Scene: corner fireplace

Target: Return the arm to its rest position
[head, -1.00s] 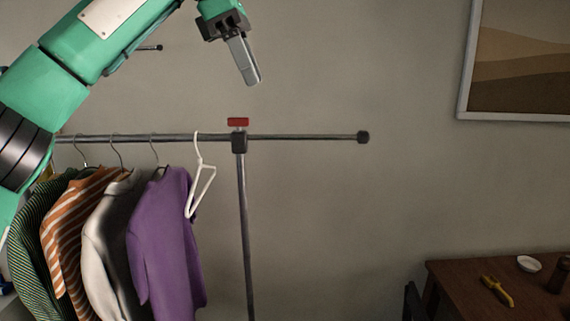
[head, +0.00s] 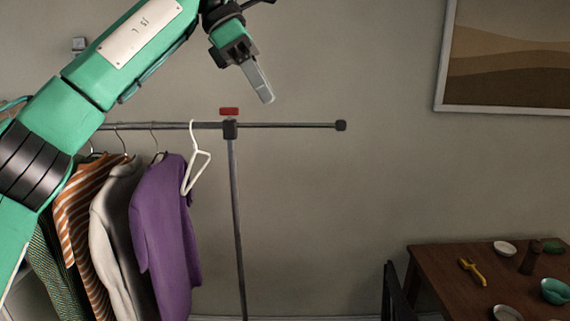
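My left arm comes in from the left in the head view. Its gripper (head: 262,90) hangs above the clothes rack, over the rail and a little right of the red knob. The grey fingers point down and to the right. They overlap from this side, so I cannot tell whether they are apart. No object shows at the fingertips. My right gripper is not in view.
The clothes rack (head: 285,125) carries a purple shirt (head: 165,230), a white empty hanger (head: 196,170) and other garments. A framed picture (head: 510,60) hangs above. The wall between is clear.

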